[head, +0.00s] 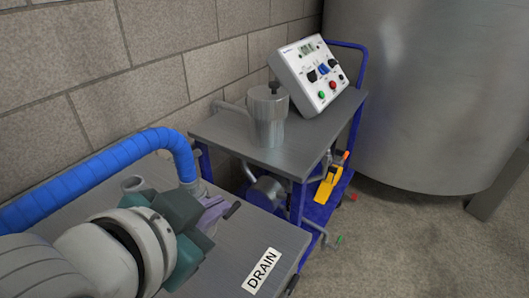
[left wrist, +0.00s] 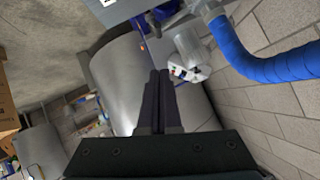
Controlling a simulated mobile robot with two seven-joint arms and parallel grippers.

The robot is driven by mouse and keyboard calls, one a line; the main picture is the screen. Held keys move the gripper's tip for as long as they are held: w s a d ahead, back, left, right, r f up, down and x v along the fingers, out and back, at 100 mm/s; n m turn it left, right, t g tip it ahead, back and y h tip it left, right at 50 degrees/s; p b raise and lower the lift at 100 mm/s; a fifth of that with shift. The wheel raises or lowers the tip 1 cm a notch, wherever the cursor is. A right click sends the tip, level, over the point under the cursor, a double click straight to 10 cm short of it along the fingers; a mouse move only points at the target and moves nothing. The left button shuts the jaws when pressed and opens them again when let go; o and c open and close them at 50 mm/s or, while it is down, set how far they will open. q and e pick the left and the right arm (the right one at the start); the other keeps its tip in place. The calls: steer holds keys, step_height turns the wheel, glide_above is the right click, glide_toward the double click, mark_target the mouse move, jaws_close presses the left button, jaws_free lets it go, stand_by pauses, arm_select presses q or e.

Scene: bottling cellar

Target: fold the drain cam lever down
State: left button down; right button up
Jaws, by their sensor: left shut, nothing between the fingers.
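The white DRAIN label (head: 262,271) lies on the grey cart top at the front. The blue hose (head: 95,175) ends in a grey coupling (head: 193,187) behind my left gripper (head: 232,210); this coupling also shows in the left wrist view (left wrist: 208,9). My left gripper is over the cart top, between the hose end and the label. In the left wrist view its two dark fingers (left wrist: 160,73) lie together, with nothing between them. I cannot clearly make out the drain cam lever; my gripper and wrist cover part of that area. My right gripper is not in view.
A metal canister (head: 268,118) and a white control box (head: 311,75) stand on the higher cart top behind. A yellow part (head: 328,187) shows below it. A large steel tank (head: 425,90) stands at the right. A block wall runs along the left; open floor lies right.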

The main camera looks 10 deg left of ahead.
mark_target(234, 205)
arm_select(q)
steer(key=w+f, duration=0.1)
steer(key=f, duration=0.1)
steer(key=w+f+b, duration=0.1)
steer(key=w+f, duration=0.1)
steer(key=w+f+b, duration=0.1)
steer(key=w+f, duration=0.1)
steer(key=shift+w+a+f, duration=0.1)
steer(key=shift+a+f, duration=0.05)
steer(key=shift+a, duration=0.2)
steer(key=shift+a, duration=0.1)
steer(key=shift+a+f, duration=0.1)
steer(key=shift+f, duration=0.05)
